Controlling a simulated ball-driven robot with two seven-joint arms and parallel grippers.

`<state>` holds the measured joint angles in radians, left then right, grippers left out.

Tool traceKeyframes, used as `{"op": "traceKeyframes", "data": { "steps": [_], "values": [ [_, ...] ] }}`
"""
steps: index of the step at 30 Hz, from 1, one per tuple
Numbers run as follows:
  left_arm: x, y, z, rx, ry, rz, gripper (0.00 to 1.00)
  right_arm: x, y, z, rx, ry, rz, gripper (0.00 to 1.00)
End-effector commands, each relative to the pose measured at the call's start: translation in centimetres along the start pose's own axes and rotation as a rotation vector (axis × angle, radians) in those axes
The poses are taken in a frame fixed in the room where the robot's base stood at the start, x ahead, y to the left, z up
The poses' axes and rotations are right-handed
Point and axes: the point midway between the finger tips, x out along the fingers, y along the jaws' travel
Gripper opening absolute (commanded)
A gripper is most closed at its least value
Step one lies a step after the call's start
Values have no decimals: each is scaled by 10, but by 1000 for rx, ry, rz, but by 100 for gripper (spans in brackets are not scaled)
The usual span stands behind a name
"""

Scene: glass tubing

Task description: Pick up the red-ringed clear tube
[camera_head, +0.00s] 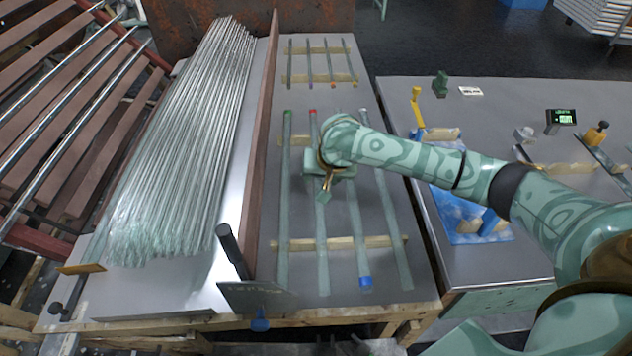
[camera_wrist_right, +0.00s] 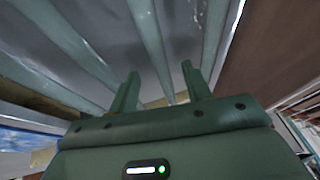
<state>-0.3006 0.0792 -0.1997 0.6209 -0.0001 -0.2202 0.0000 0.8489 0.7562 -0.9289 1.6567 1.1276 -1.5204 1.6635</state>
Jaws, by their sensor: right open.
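The red-ringed clear tube (camera_head: 320,235) lies lengthwise on wooden strips on the grey table, second from the left in its row. Its red ring (camera_head: 312,112) is at the far end. My right gripper (camera_head: 325,190) is over the middle of this tube and hides part of it. In the right wrist view, the open fingers (camera_wrist_right: 163,88) straddle the line of a tube (camera_wrist_right: 150,40), second from the brown wall, which fits the red-ringed one. No ring shows there, and I cannot tell the exact height gap. My left gripper is not in view.
A green-ended tube (camera_head: 285,200) lies close on the left, a blue-ended tube (camera_head: 360,235) and another tube (camera_head: 390,215) on the right. A brown upright divider (camera_head: 262,160) separates them from a large tube bundle (camera_head: 185,130). Shorter tubes (camera_head: 310,65) lie farther back.

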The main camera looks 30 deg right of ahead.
Motion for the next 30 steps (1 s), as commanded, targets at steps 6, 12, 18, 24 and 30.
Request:
{"op": "traceKeyframes", "data": {
  "steps": [6, 12, 18, 24, 30],
  "values": [
    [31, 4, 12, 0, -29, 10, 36, 42, 3, 1, 0, -5, 3, 49],
    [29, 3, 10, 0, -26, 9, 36, 39, 2, -1, 0, 0, 1, 49],
    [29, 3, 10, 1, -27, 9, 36, 38, 2, -1, -1, 0, 1, 4],
    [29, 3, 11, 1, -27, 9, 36, 39, 2, -1, -1, -1, 1, 0],
    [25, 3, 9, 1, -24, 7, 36, 34, 1, -3, 0, 0, 1, 0]
  ]
}}
